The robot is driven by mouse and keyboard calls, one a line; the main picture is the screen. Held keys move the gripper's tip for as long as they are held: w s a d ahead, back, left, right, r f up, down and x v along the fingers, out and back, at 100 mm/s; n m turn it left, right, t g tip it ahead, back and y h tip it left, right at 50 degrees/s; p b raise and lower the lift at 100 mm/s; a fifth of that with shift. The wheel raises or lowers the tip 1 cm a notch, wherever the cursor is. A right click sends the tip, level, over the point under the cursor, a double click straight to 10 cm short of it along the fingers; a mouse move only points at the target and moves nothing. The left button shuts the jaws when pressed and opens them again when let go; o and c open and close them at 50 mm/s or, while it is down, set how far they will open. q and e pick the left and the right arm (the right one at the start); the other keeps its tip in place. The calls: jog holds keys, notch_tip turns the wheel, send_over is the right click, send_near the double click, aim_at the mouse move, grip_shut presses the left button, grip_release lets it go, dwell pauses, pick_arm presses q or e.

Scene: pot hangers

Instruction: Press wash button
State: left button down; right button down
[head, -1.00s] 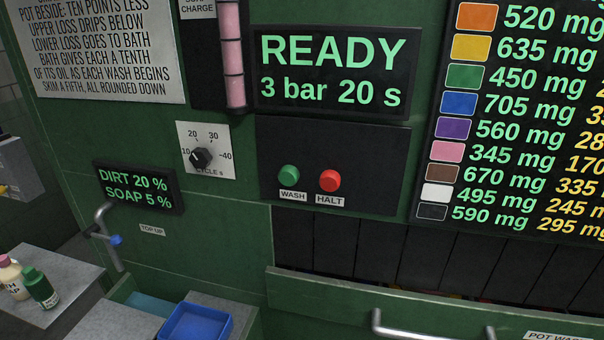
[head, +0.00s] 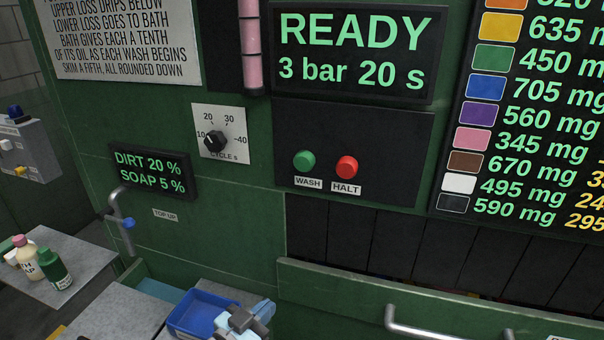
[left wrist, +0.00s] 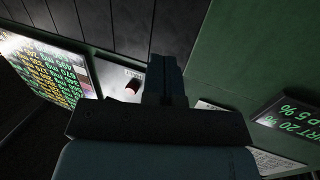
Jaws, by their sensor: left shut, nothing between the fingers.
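The green WASH button (head: 304,161) sits on a dark panel (head: 395,140) of the green machine, above its WASH label. The red HALT button (head: 347,167) is to its right, and it also shows in the left wrist view (left wrist: 133,87). My left gripper (head: 262,310) is at the bottom of the head view, well below the buttons and apart from them, beside the blue bin. In the left wrist view its fingers (left wrist: 165,65) are together and empty, and the green button is not visible there. My right gripper is not in view.
A display (head: 350,55) reads READY, 3 bar, 20 s. The cycle dial (head: 214,141) is left of the buttons. A blue bin (head: 203,314), a tap (head: 122,220) and bottles (head: 52,268) are at lower left. A long handle (head: 450,330) projects at lower right.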

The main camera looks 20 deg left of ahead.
aim_at(304, 162)
pick_arm(q)
jog(key=w+d+r+m+t+h+b, duration=0.1)
jog(key=r+m+h, duration=0.2)
jog(key=r, duration=0.9)
jog(key=w+d+r+m+h+b, duration=0.1)
jog(key=r+h, duration=0.5)
jog(key=r, duration=0.7)
jog(key=shift+w+r+m+t+b, duration=0.35)
jog(key=shift+w+m+b, duration=0.3)
jog(key=shift+m, duration=0.55)
jog(key=shift+d+f, duration=0.1)
jog(key=w, duration=0.8)
jog(key=shift+w+d, duration=0.15)
jog(key=shift+w, duration=0.2)
jog(key=shift+w, duration=0.4)
